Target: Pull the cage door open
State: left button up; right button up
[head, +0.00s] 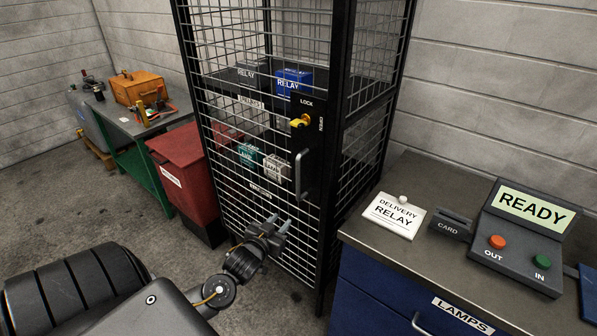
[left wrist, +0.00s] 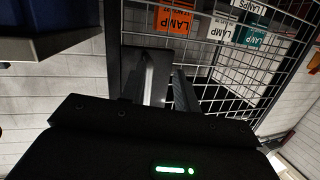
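The wire cage (head: 255,130) stands upright in the middle of the head view, and its front door looks closed. A grey vertical bar handle (head: 301,172) is on the dark lock plate. Above it a yellow key or knob (head: 300,121) sits under the word LOCK. My left gripper (head: 279,222) is in front of the door, below and slightly left of the handle and apart from it. Its fingers are parted and look empty. In the left wrist view, its fingers (left wrist: 168,85) point at the mesh, and I cannot make out the handle there. My right gripper is not in view.
A worktop (head: 424,180) over a blue cabinet stands close right of the cage, with a DELIVERY RELAY sign (head: 394,215) and a READY control box (head: 522,235). A red bin (head: 183,170) is left. Inside the cage are relay and lamp boxes (head: 277,166). Floor is clear in front-left.

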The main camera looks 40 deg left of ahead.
pick_arm(q)
jog(key=t, duration=0.2)
send_near(297, 177)
jog(key=shift+n, duration=0.3)
jog(key=p+x, duration=0.2)
jog(key=x, duration=0.7)
jog(key=shift+p, duration=0.3)
jog(key=shift+x, duration=0.85)
jog(key=shift+f, duration=0.1)
grip_shut()
